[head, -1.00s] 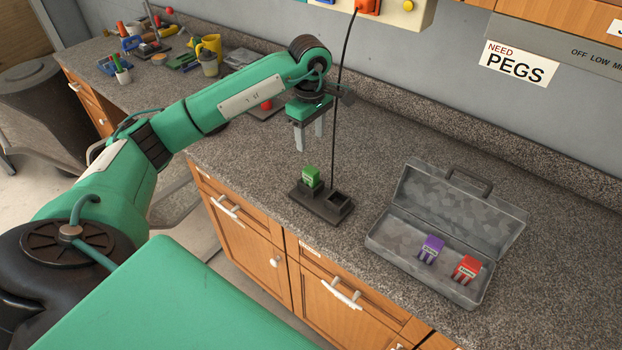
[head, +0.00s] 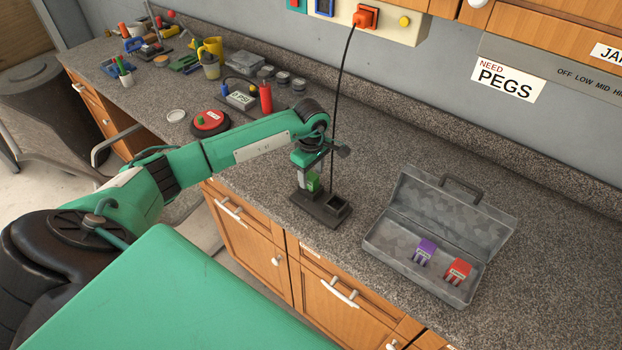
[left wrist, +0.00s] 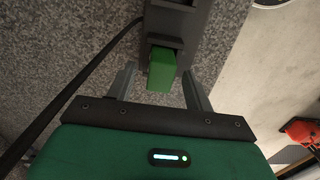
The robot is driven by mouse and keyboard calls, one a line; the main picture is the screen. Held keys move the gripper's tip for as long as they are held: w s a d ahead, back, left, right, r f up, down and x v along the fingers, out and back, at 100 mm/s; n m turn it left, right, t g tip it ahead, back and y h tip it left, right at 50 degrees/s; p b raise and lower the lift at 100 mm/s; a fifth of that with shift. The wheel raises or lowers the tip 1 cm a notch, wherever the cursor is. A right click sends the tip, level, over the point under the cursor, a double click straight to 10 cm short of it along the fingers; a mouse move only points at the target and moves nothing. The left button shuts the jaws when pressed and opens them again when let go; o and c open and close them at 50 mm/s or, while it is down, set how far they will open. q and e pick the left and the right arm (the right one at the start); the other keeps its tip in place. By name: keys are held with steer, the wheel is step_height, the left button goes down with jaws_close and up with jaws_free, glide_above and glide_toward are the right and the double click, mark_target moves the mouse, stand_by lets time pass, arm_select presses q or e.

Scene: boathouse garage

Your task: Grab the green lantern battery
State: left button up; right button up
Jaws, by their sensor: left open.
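The green lantern battery (head: 313,182) stands in one slot of a dark two-slot charger (head: 318,210) on the speckled counter. It also shows in the left wrist view (left wrist: 161,68), between the two fingers. My left gripper (head: 308,184) is lowered over it, with its fingers on either side. In the left wrist view my left gripper (left wrist: 158,82) is open, with gaps between the fingers and the battery. The charger's other slot is empty. In the head view the gripper hides part of the battery. My right gripper is not in view.
A black cord (head: 338,110) rises from the charger to an orange plug (head: 366,17) on the wall. An open grey toolbox (head: 378,243) to the right holds a purple battery (head: 424,252) and a red battery (head: 457,271). Various tools and a red reel (head: 210,122) lie farther left.

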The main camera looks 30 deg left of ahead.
arm_select(q)
steer(key=shift+f, duration=0.95)
steer(key=shift+c, duration=0.2)
jaws_close()
steer(key=shift+r, duration=0.2)
